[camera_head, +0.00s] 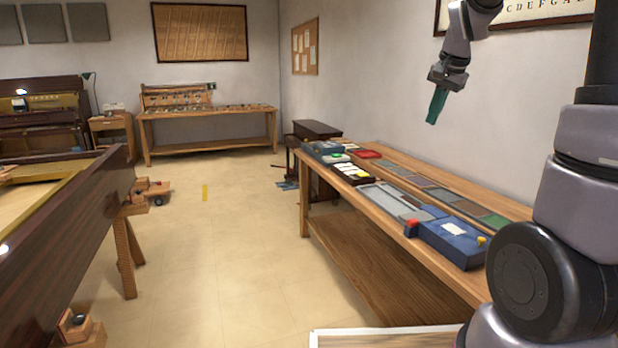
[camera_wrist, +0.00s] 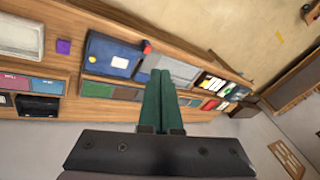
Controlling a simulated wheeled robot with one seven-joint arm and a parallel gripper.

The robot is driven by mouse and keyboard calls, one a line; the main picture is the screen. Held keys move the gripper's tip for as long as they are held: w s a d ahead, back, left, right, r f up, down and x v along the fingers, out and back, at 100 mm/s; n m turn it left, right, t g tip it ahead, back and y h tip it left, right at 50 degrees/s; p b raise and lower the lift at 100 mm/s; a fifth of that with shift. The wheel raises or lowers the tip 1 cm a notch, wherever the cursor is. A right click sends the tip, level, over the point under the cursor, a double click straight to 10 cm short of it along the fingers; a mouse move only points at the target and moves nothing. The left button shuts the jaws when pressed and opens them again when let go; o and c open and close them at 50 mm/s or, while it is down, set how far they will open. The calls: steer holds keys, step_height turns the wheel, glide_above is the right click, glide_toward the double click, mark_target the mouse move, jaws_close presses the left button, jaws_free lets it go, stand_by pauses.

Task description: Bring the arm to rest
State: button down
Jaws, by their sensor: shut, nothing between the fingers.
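My gripper (camera_head: 437,106) hangs in the air above the long wooden workbench (camera_head: 375,278) on the right, near the wall. Its green fingers point down and lie together, shut and empty. In the wrist view my gripper (camera_wrist: 161,76) shows as two green fingers side by side with nothing between them. The fingers are well clear of the bench top, and no object touches them.
On the bench stand a blue box (camera_head: 452,240) with a red part beside it, grey and coloured panels, and small keyed items (camera_head: 353,170). A dark piano frame (camera_head: 60,240) is at left. Open floor (camera_head: 235,240) lies between. A back bench (camera_head: 208,112) holds small parts.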

steer(key=s+a+r+n+t, duration=0.1)
steer(key=s+a+n, duration=0.1)
steer(key=s, duration=1)
steer(key=s+a+r+n+t+y, duration=0.1)
steer(key=s+a, duration=0.4)
steer(key=s, duration=0.7)
steer(key=shift+r+n+t, duration=0.3)
steer(key=shift+r+n, duration=0.25)
steer(key=shift+n, duration=0.55)
